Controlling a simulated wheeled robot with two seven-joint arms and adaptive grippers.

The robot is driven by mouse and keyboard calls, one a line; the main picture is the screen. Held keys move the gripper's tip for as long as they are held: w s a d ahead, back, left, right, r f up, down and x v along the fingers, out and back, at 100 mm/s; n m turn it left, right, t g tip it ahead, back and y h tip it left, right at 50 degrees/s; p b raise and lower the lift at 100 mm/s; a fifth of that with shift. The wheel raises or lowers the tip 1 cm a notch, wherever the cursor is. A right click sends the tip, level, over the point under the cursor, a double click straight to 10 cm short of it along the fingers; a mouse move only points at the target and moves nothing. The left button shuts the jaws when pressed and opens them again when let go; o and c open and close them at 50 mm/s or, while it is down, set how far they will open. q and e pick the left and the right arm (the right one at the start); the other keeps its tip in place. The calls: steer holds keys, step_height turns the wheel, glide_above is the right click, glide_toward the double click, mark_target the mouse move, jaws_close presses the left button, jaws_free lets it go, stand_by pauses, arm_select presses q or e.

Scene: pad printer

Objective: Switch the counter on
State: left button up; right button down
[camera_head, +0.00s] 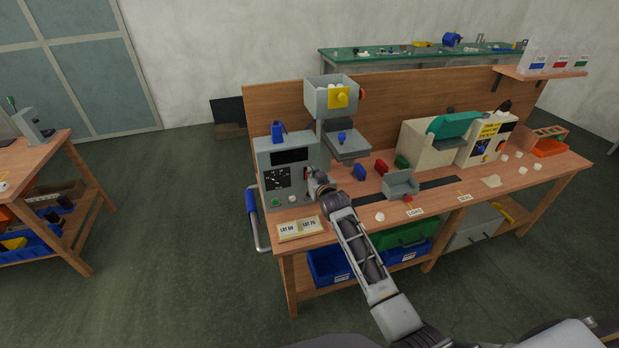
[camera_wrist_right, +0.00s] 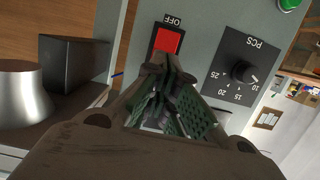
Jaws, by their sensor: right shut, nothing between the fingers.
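The counter (camera_head: 270,165) is a grey box with a dark display at the left end of the bench. In the right wrist view its grey front panel (camera_wrist_right: 208,45) shows a red rocker switch (camera_wrist_right: 168,40) in a black frame, with an upside-down OFF label beside it. A black PCS dial (camera_wrist_right: 243,72) sits to the right, its mark towards 10. My right gripper (camera_head: 314,178) is at the counter's front. In the wrist view its fingertips (camera_wrist_right: 166,68) are shut and empty, right at the switch's lower edge; I cannot tell whether they touch. My left gripper is not in view.
A lot-label plate (camera_head: 300,228) lies in front of the counter. A grey hopper (camera_head: 330,98) with a yellow part stands above and behind it. Red, blue and green blocks and a grey fixture (camera_head: 400,184) stand to the right. A green button (camera_wrist_right: 289,4) is on the panel.

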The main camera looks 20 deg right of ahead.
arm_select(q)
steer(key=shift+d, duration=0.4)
arm_select(e)
steer(key=shift+w, duration=0.2)
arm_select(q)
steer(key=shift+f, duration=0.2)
arm_select(e)
steer(key=shift+w, duration=0.65)
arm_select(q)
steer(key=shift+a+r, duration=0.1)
arm_select(e)
steer(key=shift+s, duration=0.1)
arm_select(q)
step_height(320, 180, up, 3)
steer(key=p, duration=0.3)
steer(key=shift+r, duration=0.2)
arm_select(e)
steer(key=s, duration=0.4)
